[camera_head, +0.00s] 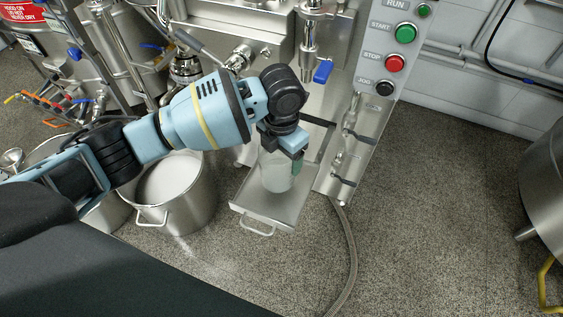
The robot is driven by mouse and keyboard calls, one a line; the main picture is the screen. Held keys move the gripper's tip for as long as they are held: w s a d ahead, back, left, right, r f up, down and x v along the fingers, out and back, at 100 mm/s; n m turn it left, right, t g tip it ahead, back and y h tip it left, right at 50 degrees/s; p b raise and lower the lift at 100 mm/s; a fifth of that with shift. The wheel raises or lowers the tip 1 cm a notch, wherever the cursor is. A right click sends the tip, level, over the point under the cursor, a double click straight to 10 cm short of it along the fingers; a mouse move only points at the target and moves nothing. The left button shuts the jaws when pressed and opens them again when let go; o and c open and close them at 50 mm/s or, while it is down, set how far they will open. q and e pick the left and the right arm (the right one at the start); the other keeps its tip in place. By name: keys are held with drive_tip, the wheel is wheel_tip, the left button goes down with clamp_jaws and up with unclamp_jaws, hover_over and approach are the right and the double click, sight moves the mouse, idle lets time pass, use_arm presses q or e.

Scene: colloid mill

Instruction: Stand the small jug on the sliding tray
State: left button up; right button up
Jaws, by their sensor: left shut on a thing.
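The small jug (275,176) is a clear, see-through vessel, upright at the end of my left arm. My left gripper (296,160) is shut on it near its right side, where a green part shows. The sliding tray (255,208) is a pulled-out metal tray with a front handle, under and around the jug in the picture. I cannot tell whether the jug's base touches the tray. My wrist hides the jug's top. My right gripper is not in view.
A steel pot (178,200) of pale liquid stands on the floor left of the tray. The control panel (393,50) with push buttons is at upper right. A hose (350,255) runs down right of the tray.

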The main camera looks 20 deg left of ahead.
use_arm(q)
drive_tip(key=shift+f+b, duration=0.55)
drive_tip(key=shift+f, duration=1.2)
drive_tip(key=shift+f, duration=0.15)
drive_tip(key=o, duration=1)
wheel_tip(320, 180, up, 12)
drive_tip(key=p, duration=0.3)
drive_tip(key=shift+r, duration=0.2)
drive_tip(key=shift+o, duration=0.3)
